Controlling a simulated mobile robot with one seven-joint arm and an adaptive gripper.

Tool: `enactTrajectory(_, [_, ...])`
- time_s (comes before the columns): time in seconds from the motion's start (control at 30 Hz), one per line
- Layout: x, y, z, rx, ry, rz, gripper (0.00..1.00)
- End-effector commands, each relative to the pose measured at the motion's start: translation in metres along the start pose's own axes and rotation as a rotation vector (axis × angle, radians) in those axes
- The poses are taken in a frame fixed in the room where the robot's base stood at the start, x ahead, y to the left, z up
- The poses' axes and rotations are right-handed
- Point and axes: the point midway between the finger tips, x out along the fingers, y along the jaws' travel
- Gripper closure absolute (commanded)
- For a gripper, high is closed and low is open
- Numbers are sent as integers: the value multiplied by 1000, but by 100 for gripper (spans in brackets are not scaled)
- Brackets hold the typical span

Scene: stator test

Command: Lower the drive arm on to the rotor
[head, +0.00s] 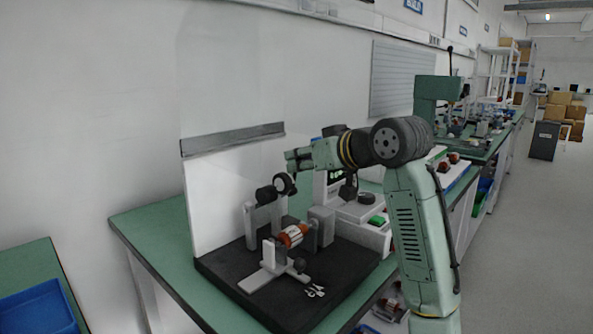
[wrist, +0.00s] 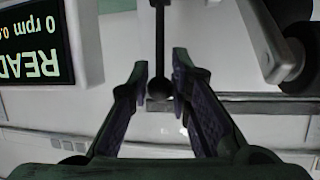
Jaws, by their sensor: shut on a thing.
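The rotor (head: 292,235), with copper-orange windings, lies across the light grey test stand (head: 262,280) on a black base plate. The drive arm's dark wheel (head: 283,183) is raised above and to the left of the rotor, at the grey post (head: 262,222); a gap shows between wheel and rotor. My gripper (head: 290,163) is just above the wheel. In the wrist view my gripper (wrist: 160,84) has its fingers either side of a black rod with a ball end (wrist: 160,88), seemingly the drive arm's handle. A dark wheel (wrist: 292,62) also shows there. The rotor is not in the wrist view.
A display (wrist: 38,42) shows "0 rpm" upside down in the wrist view. A grey control box with a green button (head: 377,220) stands right of the black base plate (head: 345,262). A white panel (head: 225,185) rises behind. Small light parts (head: 315,291) lie at the plate's front.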

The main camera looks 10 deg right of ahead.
Motion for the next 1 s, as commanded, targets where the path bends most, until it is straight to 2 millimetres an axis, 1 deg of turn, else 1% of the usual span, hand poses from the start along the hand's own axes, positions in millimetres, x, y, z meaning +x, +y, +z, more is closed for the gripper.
enactTrajectory(0.03, [0,0,12,7,45,-10,100])
enactTrajectory(0.3, [-13,4,27,48,286,-35,100])
enactTrajectory(0.5, [-20,6,36,73,434,-51,100])
enactTrajectory(0.7, [-24,8,42,89,537,-60,100])
enactTrajectory(1.0, [-26,9,45,100,606,-67,100])
